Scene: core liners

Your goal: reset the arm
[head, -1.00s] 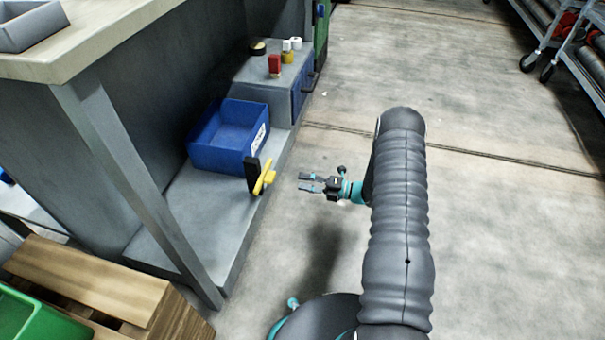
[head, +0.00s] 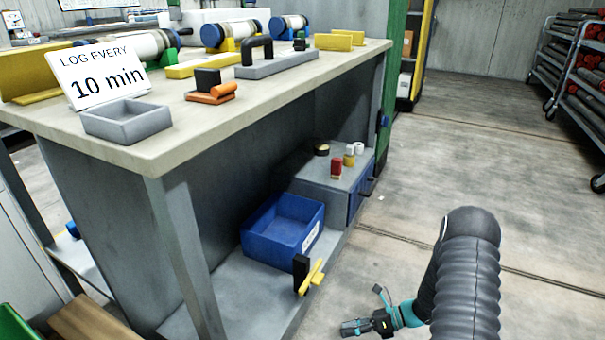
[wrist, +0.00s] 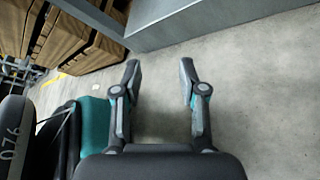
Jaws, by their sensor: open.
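My gripper (head: 362,326) is low over the concrete floor at the bottom of the head view, to the right of the workbench's lower shelf. In the wrist view my gripper (wrist: 160,85) has its two fingers apart with only bare floor between them. It is open and empty. My arm's dark ribbed sleeve fills the lower right of the head view.
The workbench (head: 150,160) stands at left. Its lower shelf (head: 245,300) holds a blue bin (head: 262,245), a yellow and black tool (head: 309,279) and a grey drawer box (head: 325,190). Wooden pallets (wrist: 72,40) show in the wrist view.

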